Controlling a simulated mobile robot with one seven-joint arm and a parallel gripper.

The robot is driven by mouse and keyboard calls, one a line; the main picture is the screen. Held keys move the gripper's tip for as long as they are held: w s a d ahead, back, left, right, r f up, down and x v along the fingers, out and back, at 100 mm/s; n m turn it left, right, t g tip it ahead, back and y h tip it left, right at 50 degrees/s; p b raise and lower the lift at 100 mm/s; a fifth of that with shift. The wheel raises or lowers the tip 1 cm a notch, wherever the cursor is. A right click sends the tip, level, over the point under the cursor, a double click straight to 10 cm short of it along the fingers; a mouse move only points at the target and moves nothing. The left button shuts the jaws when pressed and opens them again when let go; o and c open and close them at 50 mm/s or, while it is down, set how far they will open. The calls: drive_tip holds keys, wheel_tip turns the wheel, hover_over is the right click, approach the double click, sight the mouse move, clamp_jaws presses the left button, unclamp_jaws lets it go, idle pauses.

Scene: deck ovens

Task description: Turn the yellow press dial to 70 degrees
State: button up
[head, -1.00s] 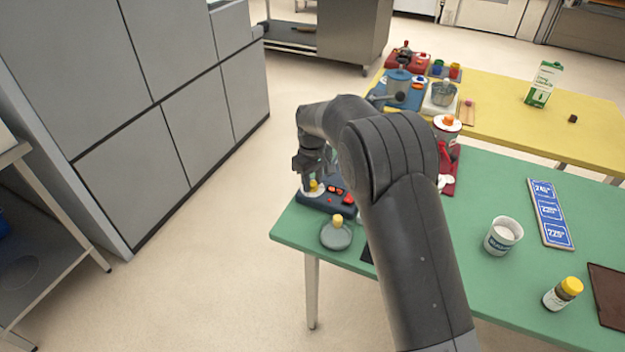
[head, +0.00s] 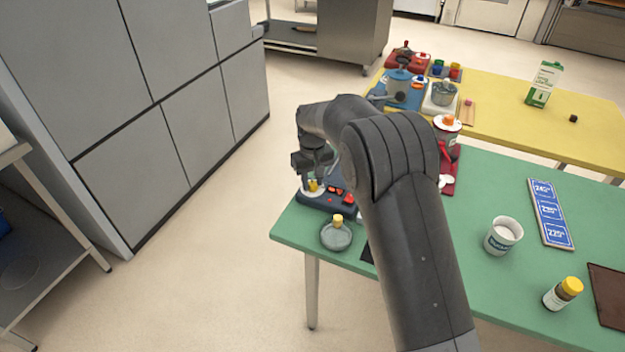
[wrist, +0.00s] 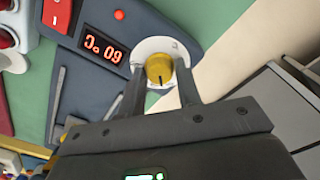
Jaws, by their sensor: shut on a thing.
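The yellow press dial (wrist: 157,68) sits on a white round plate (wrist: 150,47) on the dark blue press panel. It also shows in the head view (head: 313,186), below my wrist. My gripper (wrist: 160,80) has one finger on each side of the dial and is shut on it. A dark mark shows on the dial's side facing the camera. The red display (wrist: 103,49) beside the dial is upside down in the wrist view and appears to read 60 °C.
The panel lies at the left corner of the green table (head: 480,245). A grey round weight with a yellow knob (head: 336,235) stands in front of it. Grey cabinets (head: 165,130) stand left across clear floor.

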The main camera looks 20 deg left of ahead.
sight(313, 183)
drive_tip(key=shift+m, duration=2.2)
drive_tip(key=o, duration=1)
drive_tip(key=shift+c, duration=0.2)
wheel_tip(313, 183, up, 11)
drive_tip(key=shift+f, duration=0.1)
